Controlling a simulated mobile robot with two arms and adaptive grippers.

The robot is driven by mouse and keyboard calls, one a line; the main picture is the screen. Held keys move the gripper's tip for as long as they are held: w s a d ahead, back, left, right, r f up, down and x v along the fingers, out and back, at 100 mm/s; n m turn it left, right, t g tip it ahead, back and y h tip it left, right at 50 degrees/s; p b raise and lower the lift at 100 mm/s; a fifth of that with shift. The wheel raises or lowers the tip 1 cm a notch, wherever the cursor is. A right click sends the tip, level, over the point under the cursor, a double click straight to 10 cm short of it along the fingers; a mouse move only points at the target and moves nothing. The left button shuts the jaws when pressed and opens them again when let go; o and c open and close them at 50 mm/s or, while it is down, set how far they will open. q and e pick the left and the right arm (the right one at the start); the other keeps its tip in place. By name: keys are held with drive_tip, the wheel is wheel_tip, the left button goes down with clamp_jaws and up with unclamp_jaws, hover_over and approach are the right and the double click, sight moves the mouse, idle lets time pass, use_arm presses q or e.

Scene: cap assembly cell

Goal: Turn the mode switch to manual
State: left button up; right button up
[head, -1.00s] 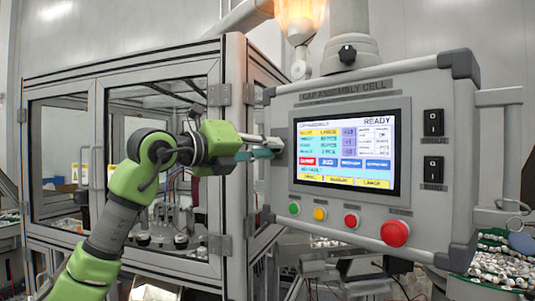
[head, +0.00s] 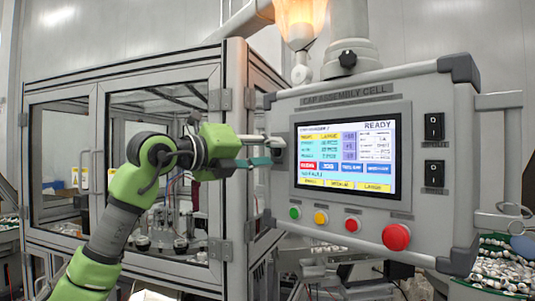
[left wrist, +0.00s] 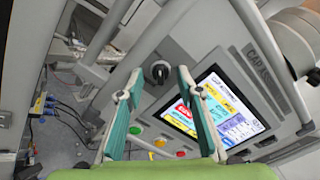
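The mode switch, a black rotary knob (left wrist: 158,72) on a grey plate, is left of the screen in the left wrist view. In the head view only a dark bit of it (head: 277,155) shows at the panel's left edge, behind my fingers. My left gripper (head: 269,151) is open at that edge, its fingers one above the other. In the left wrist view the left gripper (left wrist: 159,74) has its teal fingers on either side of the knob; contact cannot be told. My right gripper is in neither view.
The control panel (head: 438,100) carries a lit screen (head: 347,152) reading READY. Below are green, yellow and red buttons and a large red mushroom button (head: 396,237). Two black rocker switches (head: 434,126) sit at the right. A framed glass enclosure (head: 232,120) stands behind my left arm.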

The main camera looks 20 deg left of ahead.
use_arm(q)
drive_tip(key=v, duration=1.2)
idle(0.4)
